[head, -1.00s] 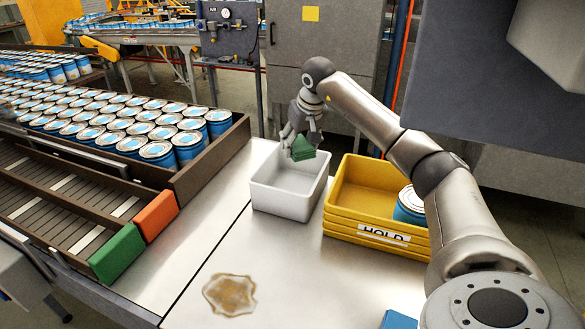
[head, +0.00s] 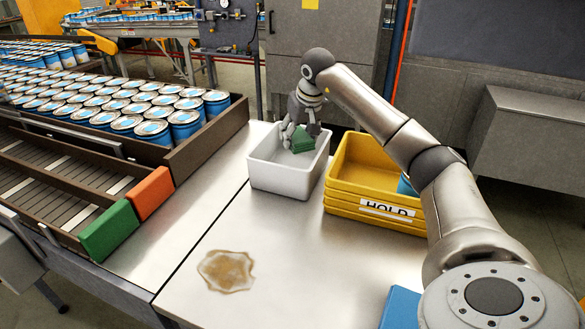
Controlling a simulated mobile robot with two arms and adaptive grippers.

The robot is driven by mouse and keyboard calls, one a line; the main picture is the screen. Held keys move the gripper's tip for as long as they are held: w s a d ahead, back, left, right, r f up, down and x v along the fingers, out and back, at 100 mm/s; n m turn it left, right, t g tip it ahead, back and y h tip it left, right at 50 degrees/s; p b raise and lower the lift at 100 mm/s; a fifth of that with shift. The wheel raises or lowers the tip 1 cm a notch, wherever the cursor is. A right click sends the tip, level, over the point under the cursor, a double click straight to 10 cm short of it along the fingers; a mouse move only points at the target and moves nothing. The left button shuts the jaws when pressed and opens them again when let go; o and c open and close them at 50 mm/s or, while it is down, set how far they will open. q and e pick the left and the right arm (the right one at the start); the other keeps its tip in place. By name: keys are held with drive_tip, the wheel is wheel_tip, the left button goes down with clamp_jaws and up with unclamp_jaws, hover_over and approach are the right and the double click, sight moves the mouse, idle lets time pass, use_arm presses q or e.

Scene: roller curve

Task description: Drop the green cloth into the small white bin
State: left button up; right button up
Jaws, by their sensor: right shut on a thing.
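The green cloth (head: 304,141) is a small dark green bundle held in my right gripper (head: 301,136). The gripper points down and is shut on the cloth. The small white bin (head: 283,178) stands open on the metal table. The cloth shows over the bin's opening, at about rim height toward the back; I cannot tell if it is below the rim. The part of the bin's inside that I see looks empty. My left gripper is not in view.
A yellow crate (head: 372,208) marked HOLD stands right of the bin, with a blue can (head: 404,186) mostly hidden by my arm. A brown stain (head: 227,271) lies on the bare table front. Blue cans (head: 185,124) fill the conveyor at left, beside green and orange blocks.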

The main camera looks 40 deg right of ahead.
drive_tip(key=o, duration=1)
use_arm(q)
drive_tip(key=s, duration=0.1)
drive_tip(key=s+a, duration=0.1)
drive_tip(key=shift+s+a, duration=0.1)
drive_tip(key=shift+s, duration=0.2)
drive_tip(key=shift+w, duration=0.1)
use_arm(e)
drive_tip(key=shift+r, duration=0.1)
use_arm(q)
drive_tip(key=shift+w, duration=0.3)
use_arm(e)
drive_tip(key=v, duration=1.2)
